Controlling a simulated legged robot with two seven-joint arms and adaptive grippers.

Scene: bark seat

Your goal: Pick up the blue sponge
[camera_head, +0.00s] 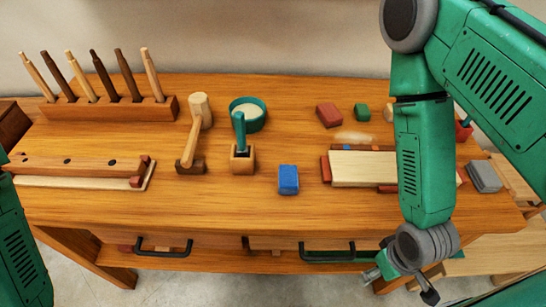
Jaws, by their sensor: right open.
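The blue sponge (288,180) is a small blue block. It lies on the wooden workbench (235,215) near its front edge, right of the middle, with nothing on top of it. My right gripper (400,284) is open and empty, low in front of the bench's front edge. It is to the right of the sponge and nearer to me, well apart from it. A green part of my left arm shows at the left edge, but its gripper is out of view.
Close left of the sponge stands a wooden holder (242,160) with a green-handled tool. To its right lies a pale board (362,170). Drawer handles (327,257) stick out in front.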

